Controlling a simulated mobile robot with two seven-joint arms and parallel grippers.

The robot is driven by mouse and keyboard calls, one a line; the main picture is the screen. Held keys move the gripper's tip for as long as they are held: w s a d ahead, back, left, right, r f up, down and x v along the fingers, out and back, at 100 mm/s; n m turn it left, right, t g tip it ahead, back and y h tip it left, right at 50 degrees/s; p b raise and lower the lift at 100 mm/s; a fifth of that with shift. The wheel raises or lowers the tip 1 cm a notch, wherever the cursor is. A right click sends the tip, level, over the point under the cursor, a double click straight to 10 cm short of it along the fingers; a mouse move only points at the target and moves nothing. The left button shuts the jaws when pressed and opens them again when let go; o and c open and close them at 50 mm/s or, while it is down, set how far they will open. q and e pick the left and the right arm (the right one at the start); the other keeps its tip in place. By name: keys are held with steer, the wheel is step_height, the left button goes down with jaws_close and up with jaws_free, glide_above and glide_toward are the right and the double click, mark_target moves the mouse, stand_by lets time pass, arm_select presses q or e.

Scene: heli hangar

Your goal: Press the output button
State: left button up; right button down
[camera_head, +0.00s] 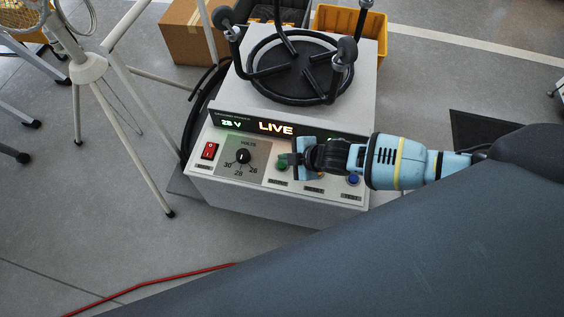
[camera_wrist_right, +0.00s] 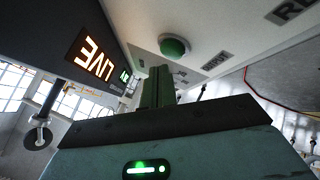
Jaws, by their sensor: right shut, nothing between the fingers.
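The white power unit (camera_head: 325,207) stands on the floor with its control panel facing up and forward. Its display (camera_head: 275,128) reads 28 V and LIVE. The green output button (camera_head: 282,167) is partly hidden by my right gripper (camera_head: 289,159) in the head view. In the wrist view the green button (camera_wrist_right: 174,46) shows as a round dome beside an OUTPUT label (camera_wrist_right: 217,60). My right gripper's shut fingers (camera_wrist_right: 158,88) are empty, with their tips close to the button. I cannot tell if they touch it. My left gripper is not in view.
A red rocker switch (camera_head: 209,151) and volts knob (camera_head: 242,156) sit left of the button. A blue button (camera_head: 353,180) is to its right. A white tripod (camera_head: 125,130) stands left. A red cable (camera_head: 150,287) crosses the floor.

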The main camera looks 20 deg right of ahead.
mark_target(286, 166)
steer(key=shift+f, duration=0.15)
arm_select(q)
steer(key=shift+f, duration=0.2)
arm_select(e)
steer(key=shift+f, duration=0.3)
arm_select(q)
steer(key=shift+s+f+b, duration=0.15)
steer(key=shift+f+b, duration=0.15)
steer(key=shift+b, duration=0.2)
arm_select(e)
steer(key=shift+f, duration=0.4)
arm_select(q)
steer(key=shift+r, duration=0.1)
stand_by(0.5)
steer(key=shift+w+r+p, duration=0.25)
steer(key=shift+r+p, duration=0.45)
steer(key=shift+p, duration=0.1)
arm_select(e)
steer(key=shift+r, duration=0.85)
